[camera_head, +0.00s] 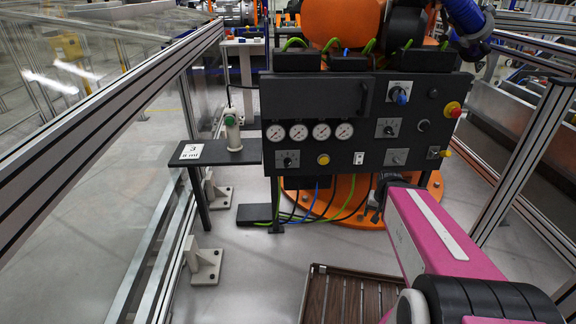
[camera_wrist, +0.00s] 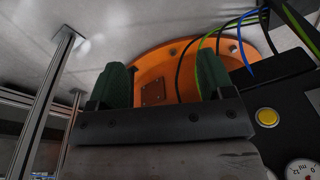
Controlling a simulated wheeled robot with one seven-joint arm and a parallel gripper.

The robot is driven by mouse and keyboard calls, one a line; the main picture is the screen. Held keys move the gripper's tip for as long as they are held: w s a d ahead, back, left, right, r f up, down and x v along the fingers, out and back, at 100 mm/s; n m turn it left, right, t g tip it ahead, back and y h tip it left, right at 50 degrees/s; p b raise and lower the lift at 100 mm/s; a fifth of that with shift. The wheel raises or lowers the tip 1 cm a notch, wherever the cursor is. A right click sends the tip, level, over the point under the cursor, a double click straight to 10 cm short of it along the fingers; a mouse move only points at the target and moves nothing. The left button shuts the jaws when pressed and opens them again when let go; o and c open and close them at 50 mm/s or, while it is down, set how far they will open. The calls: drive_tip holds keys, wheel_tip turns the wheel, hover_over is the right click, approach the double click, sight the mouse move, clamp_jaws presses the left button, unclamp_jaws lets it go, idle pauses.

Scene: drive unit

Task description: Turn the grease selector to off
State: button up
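The black control panel (camera_head: 330,100) stands ahead, with several rotary knobs: a blue knob (camera_head: 399,94) at upper right, a selector (camera_head: 388,128) below it, a grey knob (camera_head: 396,157) at lower right and a selector (camera_head: 287,159) at lower left. Their labels are too small to read, so I cannot tell which is the grease selector or where it points. My gripper (camera_wrist: 163,82) is open and empty, its two green fingers apart. In the head view my gripper is near the panel's lower edge, partly hidden by my pink arm. The wrist view shows a yellow button (camera_wrist: 267,117) beside it.
Several gauges (camera_head: 321,131) line the panel, with a red button (camera_head: 453,109) at its right edge. Cables and an orange base (camera_head: 340,200) lie below it. Aluminium rails (camera_head: 90,125) flank both sides.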

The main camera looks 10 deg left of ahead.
drive_tip(key=w+a+f+m+t+y, duration=0.2)
drive_tip(key=w+a+f+m+t, duration=0.15)
drive_tip(key=w+a, duration=0.65)
drive_tip(key=m+t+y, duration=0.2)
drive_tip(key=m+t, duration=1)
drive_tip(key=m, duration=0.6)
approach(288, 165)
drive_tip(key=x, duration=1.1)
drive_tip(key=shift+s, duration=0.1)
drive_tip(key=c, duration=0.9)
